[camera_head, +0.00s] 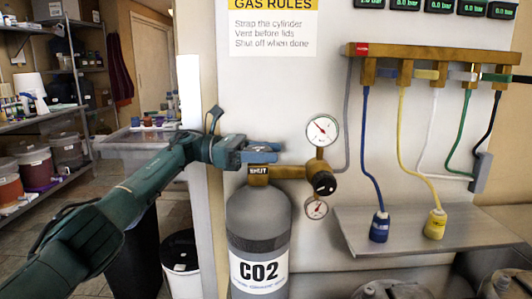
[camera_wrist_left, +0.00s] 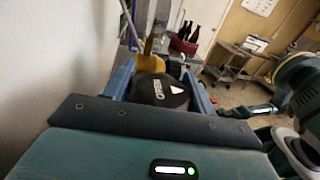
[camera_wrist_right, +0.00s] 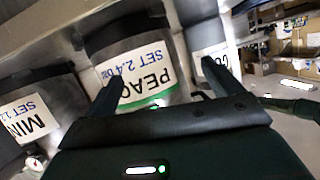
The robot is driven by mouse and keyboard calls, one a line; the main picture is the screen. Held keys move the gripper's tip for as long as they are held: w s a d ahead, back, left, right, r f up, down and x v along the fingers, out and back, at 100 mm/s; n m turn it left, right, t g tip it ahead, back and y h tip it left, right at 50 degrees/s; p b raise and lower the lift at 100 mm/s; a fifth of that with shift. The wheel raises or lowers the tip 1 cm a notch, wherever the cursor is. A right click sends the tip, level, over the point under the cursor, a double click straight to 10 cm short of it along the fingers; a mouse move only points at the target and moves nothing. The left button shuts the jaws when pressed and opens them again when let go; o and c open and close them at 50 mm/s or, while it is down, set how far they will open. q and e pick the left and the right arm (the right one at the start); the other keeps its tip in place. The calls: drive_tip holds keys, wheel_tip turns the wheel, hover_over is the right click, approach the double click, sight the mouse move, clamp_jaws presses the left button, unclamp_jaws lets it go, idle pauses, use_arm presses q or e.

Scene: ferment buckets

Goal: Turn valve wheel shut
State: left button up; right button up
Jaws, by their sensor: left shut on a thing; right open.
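The grey CO2 cylinder (camera_head: 259,225) stands upright against the wall, with a brass valve body (camera_head: 282,172) and a SHUT tag (camera_head: 258,170) at its top. My left gripper (camera_head: 268,150) is just above this valve. In the left wrist view the black round valve wheel (camera_wrist_left: 158,92), with white lettering and a white triangle, sits between the fingers of my left gripper (camera_wrist_left: 160,80), which is shut on it. The wheel is hidden in the head view. My right gripper (camera_wrist_right: 156,88) is open and empty, seen only in its wrist view.
Two gauges (camera_head: 321,130) and a black regulator knob (camera_head: 324,183) are close right of the valve. A brass manifold (camera_head: 430,68) with coloured hoses hangs above a grey shelf (camera_head: 400,228). A labelled PEACH container (camera_wrist_right: 140,70) is before my right gripper.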

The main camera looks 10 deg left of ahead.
use_arm(q)
drive_tip(key=o, duration=1)
drive_tip(key=a, duration=0.6)
drive_tip(key=shift+a+r+p, duration=0.1)
drive_tip(key=shift+r+p, duration=0.05)
drive_tip(key=shift+p, duration=0.15)
drive_tip(key=shift+s+a, duration=0.2)
drive_tip(key=shift+a, duration=0.4)
use_arm(e)
drive_tip(key=shift+w+a+f+g, duration=0.15)
drive_tip(key=shift+a+f+g, duration=0.05)
drive_tip(key=shift+g, duration=0.1)
